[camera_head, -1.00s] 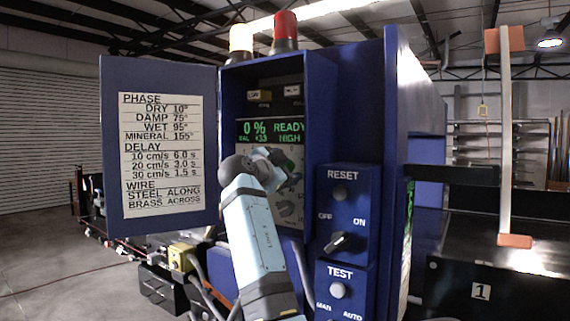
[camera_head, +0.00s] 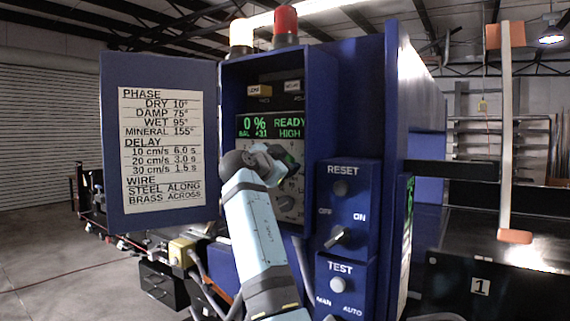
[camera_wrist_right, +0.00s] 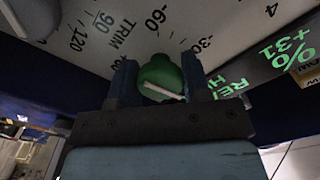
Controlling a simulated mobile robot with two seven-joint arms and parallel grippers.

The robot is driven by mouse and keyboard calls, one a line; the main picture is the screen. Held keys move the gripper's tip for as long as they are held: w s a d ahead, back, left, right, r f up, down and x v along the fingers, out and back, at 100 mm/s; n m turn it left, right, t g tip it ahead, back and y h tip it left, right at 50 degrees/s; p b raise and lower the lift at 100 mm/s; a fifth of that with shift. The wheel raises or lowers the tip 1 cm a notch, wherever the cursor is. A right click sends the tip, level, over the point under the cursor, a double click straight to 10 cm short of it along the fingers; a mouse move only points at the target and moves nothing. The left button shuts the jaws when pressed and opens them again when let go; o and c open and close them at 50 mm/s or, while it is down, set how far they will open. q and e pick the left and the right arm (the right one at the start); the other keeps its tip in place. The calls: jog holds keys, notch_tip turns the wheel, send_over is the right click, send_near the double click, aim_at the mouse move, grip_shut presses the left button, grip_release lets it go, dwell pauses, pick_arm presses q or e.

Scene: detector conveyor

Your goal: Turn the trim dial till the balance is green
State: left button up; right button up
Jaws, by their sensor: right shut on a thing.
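The trim dial (camera_wrist_right: 160,72) is a green knob with a white pointer line, on a pale panel marked TRIM with a ring of numbers. My right gripper (camera_wrist_right: 160,85) is shut on it, one finger on each side. In the head view my right gripper (camera_head: 284,158) reaches into the blue cabinet and mostly hides the dial. The display (camera_head: 270,127) above reads 0 %, READY, BAL +31 and HIGH in green letters. Part of the display also shows upside down in the wrist view (camera_wrist_right: 285,62). My left gripper is out of view.
The open cabinet door (camera_head: 160,145) with a printed chart stands to the left. The cabinet's side wall (camera_head: 323,110) bounds the recess on the right. The RESET panel (camera_head: 345,172) and TEST panel (camera_head: 338,268) stick out beside my arm. A grey knob (camera_head: 286,203) sits below the gripper.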

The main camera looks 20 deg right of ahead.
jog(key=n, duration=0.6)
jog(key=n+p, duration=0.1)
jog(key=n, duration=0.3)
jog(key=shift+s+d, duration=0.1)
jog(key=shift+n, duration=1.4)
jog(key=o, duration=0.9)
